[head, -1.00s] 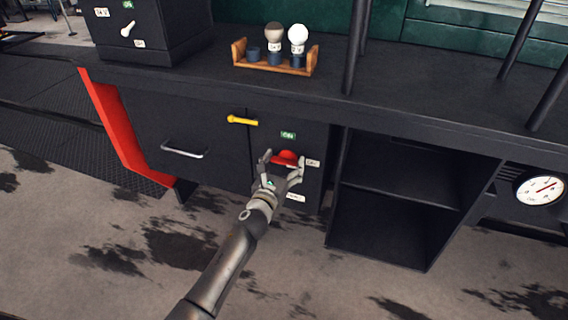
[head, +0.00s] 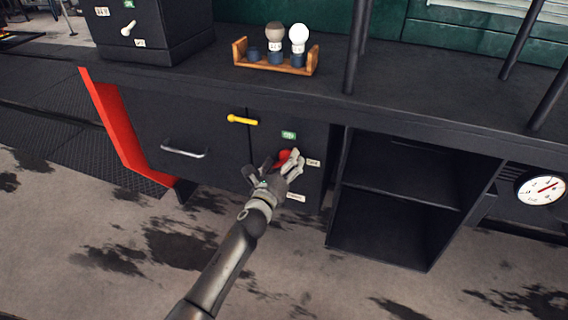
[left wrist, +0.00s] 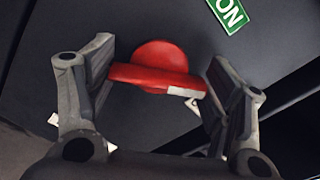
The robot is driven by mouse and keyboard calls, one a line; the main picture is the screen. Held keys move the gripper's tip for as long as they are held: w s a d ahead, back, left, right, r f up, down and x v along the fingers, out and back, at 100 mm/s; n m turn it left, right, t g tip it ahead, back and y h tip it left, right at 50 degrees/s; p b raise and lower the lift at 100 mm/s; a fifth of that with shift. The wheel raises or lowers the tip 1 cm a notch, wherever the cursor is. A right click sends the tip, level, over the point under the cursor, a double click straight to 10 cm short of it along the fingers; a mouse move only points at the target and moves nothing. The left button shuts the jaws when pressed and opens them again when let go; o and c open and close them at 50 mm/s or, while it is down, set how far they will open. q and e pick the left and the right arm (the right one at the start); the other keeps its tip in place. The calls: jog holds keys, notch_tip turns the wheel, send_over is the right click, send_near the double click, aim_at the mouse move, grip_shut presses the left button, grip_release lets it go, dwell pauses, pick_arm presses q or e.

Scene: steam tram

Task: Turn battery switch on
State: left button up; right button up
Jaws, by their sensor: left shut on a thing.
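The red battery switch (head: 284,155) is on the dark cabinet front, below a small green label (head: 289,135). In the left wrist view the switch (left wrist: 158,75) shows a round hub and a red bar with a white mark near its right end. The green label (left wrist: 230,14) reads "ON" there, tilted, at the upper right. My left gripper (head: 276,168) is at the switch, shut on its red bar, with one finger on each side. In the head view the fingers hide part of the switch. My right gripper is not in view.
A yellow handle (head: 242,120) and a metal drawer pull (head: 183,150) are left of the switch. White labels (head: 313,162) sit beside and below it. An open shelf (head: 400,175) is at the right. A wooden rack (head: 277,67) stands on the counter above.

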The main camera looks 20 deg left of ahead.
pick_arm(q)
jog(key=n, duration=0.5)
jog(key=shift+f+n, duration=0.1)
jog(key=shift+n, duration=0.2)
jog(key=n, duration=0.3)
jog(key=shift+a+f, duration=0.1)
jog(key=shift+n+p, duration=0.4)
jog(key=shift+n, duration=0.8)
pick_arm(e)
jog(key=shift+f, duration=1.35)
pick_arm(q)
jog(key=shift+f, duration=0.1)
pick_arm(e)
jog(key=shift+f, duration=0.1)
pick_arm(q)
jog(key=o, duration=0.8)
jog(key=shift+o, duration=1.1)
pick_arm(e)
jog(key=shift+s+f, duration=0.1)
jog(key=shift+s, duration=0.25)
